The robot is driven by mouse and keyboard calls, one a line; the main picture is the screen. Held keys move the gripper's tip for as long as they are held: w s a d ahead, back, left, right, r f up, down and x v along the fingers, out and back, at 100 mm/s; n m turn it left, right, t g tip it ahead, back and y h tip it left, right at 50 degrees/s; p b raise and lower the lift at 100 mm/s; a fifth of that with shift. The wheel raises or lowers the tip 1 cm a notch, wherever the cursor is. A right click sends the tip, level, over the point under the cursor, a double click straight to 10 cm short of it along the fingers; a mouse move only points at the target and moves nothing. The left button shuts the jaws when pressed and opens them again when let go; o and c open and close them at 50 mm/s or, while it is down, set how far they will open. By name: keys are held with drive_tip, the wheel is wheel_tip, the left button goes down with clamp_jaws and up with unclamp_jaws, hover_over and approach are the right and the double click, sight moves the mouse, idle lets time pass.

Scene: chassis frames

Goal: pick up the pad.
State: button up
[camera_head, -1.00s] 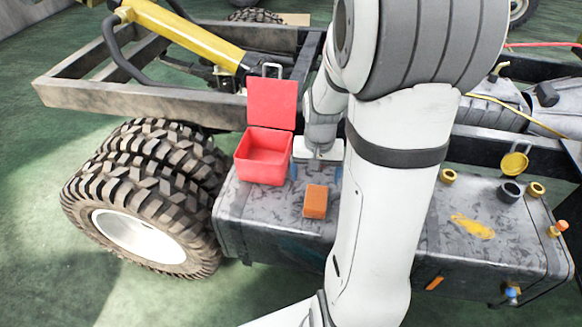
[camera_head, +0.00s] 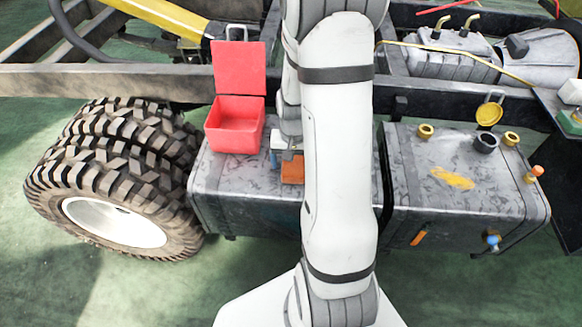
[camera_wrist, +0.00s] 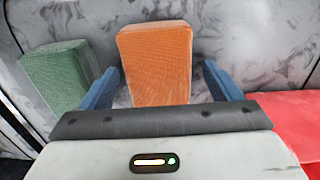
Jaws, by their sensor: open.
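An orange, block-shaped pad (camera_head: 292,172) with a woven texture lies on top of the grey metal tank, partly hidden by my arm in the head view. In the wrist view the orange pad (camera_wrist: 156,62) is between and just beyond the two blue fingers of my gripper (camera_wrist: 161,76). The fingers are open, with a gap on each side of it, and I see no contact. In the head view my gripper (camera_head: 281,158) is right beside it. A similar green block (camera_wrist: 58,76) lies left of the left finger in the wrist view; I cannot see it in the head view.
An open red box (camera_head: 235,138) with its lid up stands left of the pad on the tank (camera_head: 232,180). A large tyre (camera_head: 115,190) is further left. Frame rails (camera_head: 120,82) run behind. A second tank (camera_head: 455,205) with caps is on the right.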

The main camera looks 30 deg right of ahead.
drive_tip(key=c, duration=1.1)
drive_tip(key=shift+r, duration=0.1)
wheel_tip(320, 180, up, 10)
drive_tip(key=shift+f+p, duration=0.1)
drive_tip(key=shift+p, duration=1)
